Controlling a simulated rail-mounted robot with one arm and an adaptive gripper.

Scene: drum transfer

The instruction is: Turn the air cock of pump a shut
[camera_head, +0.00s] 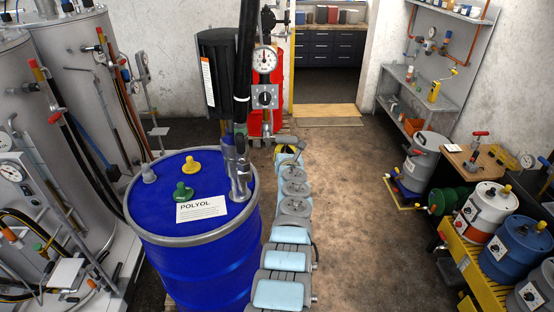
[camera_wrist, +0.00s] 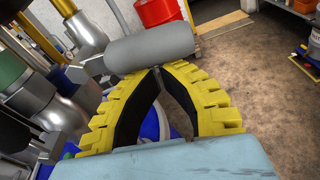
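Pump a's label cannot be read. A black-cylindered pump (camera_head: 222,80) stands on the blue POLYOL drum (camera_head: 200,262), with a gauge (camera_head: 265,60) and a regulator (camera_head: 265,97) to its right. A grey handle (camera_head: 291,143) shows just above my yellow gripper (camera_head: 286,151), right of the drum; I take it for the air cock. In the wrist view, a thick grey cylinder (camera_wrist: 150,52), probably that handle, lies across just beyond my fingertips (camera_wrist: 157,69). The fingers arch together and their tips meet, with nothing seen between them. Whether they touch the cylinder is unclear.
Large grey tanks (camera_head: 70,70) with pipes and hoses crowd the left. A red drum (camera_head: 276,95) stands behind the gripper. Small drums (camera_head: 520,245) on a yellow rack and a shelf (camera_head: 440,90) line the right. The floor (camera_head: 345,190) between is clear.

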